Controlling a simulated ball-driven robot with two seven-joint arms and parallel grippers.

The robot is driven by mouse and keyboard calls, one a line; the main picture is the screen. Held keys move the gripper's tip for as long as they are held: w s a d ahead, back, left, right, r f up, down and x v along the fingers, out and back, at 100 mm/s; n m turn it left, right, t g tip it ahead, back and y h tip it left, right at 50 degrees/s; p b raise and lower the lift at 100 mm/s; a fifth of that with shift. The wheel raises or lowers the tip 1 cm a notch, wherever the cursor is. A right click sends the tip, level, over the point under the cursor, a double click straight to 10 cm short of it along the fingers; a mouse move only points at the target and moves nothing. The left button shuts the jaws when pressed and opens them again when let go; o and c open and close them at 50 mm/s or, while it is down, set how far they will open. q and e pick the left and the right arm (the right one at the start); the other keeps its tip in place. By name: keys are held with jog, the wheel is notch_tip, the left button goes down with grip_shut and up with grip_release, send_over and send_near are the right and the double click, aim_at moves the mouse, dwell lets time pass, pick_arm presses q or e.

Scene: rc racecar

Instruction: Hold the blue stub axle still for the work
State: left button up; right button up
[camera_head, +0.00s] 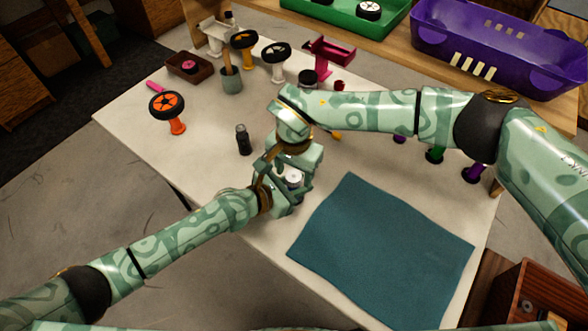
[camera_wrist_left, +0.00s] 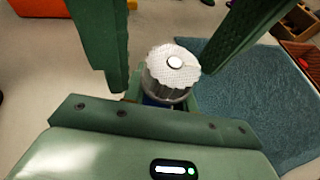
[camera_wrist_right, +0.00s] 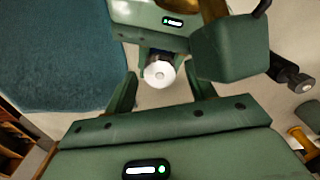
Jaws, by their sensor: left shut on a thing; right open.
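The blue stub axle shows only as a small blue part under a silver knurled wheel nut in the left wrist view (camera_wrist_left: 153,101); most of it is hidden by the jaws. The wheel nut (camera_wrist_left: 172,68) has a pale round top and also shows in the head view (camera_head: 293,179) and the right wrist view (camera_wrist_right: 158,73). My left gripper (camera_head: 286,194) is shut on the axle and holds it near the table's front left edge. My right gripper (camera_head: 303,170) is open, its fingers on either side of the nut, with visible gaps in the right wrist view.
A teal mat (camera_head: 385,250) lies to the right on the white table (camera_head: 205,165). A black bottle (camera_head: 243,140) stands left of the grippers. An orange wheel on a stand (camera_head: 167,106) is farther left. A purple bin (camera_head: 500,45) and green tray (camera_head: 345,22) are at the back.

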jog(key=c, duration=1)
jog(key=shift+m, duration=0.4)
jog(key=m, duration=1.1)
jog(key=shift+m, duration=0.4)
jog(key=o, duration=1)
jog(key=shift+s, duration=0.1)
